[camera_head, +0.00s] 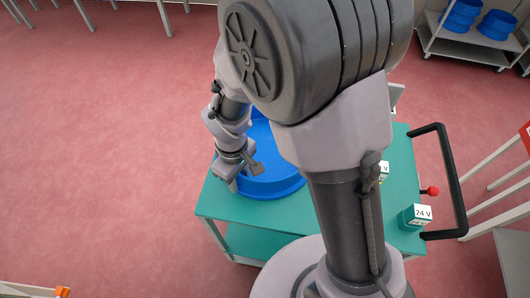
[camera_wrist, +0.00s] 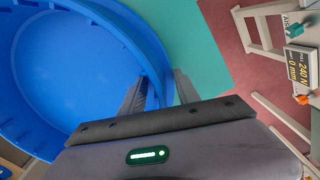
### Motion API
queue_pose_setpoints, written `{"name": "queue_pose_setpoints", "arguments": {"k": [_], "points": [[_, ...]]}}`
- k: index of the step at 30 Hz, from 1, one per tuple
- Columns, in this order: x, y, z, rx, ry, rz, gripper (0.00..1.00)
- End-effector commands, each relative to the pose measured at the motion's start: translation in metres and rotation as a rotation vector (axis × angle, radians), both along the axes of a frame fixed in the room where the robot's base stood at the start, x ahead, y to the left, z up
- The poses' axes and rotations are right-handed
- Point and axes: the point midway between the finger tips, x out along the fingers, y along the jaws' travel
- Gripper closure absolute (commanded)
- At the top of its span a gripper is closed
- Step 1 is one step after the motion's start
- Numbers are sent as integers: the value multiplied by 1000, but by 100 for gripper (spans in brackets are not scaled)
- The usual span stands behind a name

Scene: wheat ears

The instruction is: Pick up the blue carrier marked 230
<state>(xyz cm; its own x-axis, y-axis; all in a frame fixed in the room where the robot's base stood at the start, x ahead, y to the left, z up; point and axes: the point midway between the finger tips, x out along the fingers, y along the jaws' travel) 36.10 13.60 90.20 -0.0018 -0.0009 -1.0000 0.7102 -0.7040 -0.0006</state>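A round blue tub-like carrier (camera_head: 270,186) stands on the green cart top, partly hidden behind my arm; no 230 marking is readable on it. It also fills the left of the wrist view (camera_wrist: 75,65), where its open, empty-looking inside shows. My gripper (camera_head: 245,176) is at the tub's near left rim. In the wrist view my gripper (camera_wrist: 160,82) has its fingers apart, one on the inner side of the tub wall and one on the outer side over the green top. Whether either finger touches the wall cannot be told.
The green cart (camera_head: 405,165) has a black handle (camera_head: 452,170) and a box marked 24 V (camera_head: 416,216) at its right. More blue tubs (camera_head: 497,25) stand on a shelf at the upper right. A white frame stands to the right. The red floor is clear on the left.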

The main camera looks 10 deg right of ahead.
Motion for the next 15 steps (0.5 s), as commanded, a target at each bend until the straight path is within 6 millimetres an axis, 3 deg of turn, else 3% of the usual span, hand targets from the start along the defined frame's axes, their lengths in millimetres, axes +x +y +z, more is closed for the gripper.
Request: {"name": "queue_pose_setpoints", "arguments": {"k": [5,11,15], "points": [[0,0,0,0,-1,0,62],[0,0,1,0,-1,-1,100],[0,0,1,0,-1,-1,100]]}}
